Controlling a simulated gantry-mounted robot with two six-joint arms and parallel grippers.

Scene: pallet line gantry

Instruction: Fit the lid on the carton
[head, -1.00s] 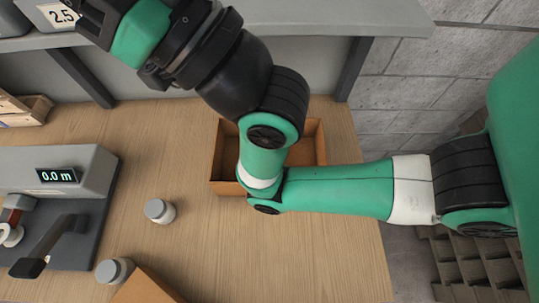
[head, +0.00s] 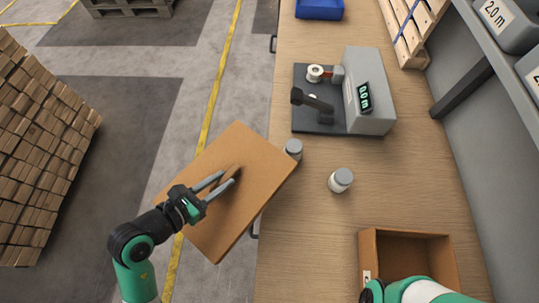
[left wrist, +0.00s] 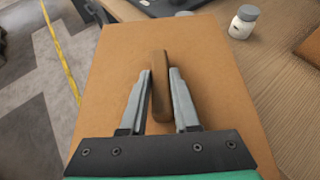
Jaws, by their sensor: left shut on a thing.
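The lid (head: 255,155) is a flat brown board with a raised wooden grip bar, also in the left wrist view (left wrist: 215,75). My left gripper (head: 228,178) is shut on the bar (left wrist: 160,85), one finger on each side. The lid is tilted in the head view and reaches from over the floor to the bench's edge. The open brown carton (head: 374,250) stands on the bench at the lower right, apart from the lid. A green arm link of mine covers its front part. My right gripper is not in view.
Two grey-capped jars stand on the bench, one (head: 293,148) by the lid's edge, the other (head: 341,180) between lid and carton. A grey measuring device (head: 370,90) and blue bin (head: 319,9) are farther back. A shelf (head: 500,60) overhangs the right side.

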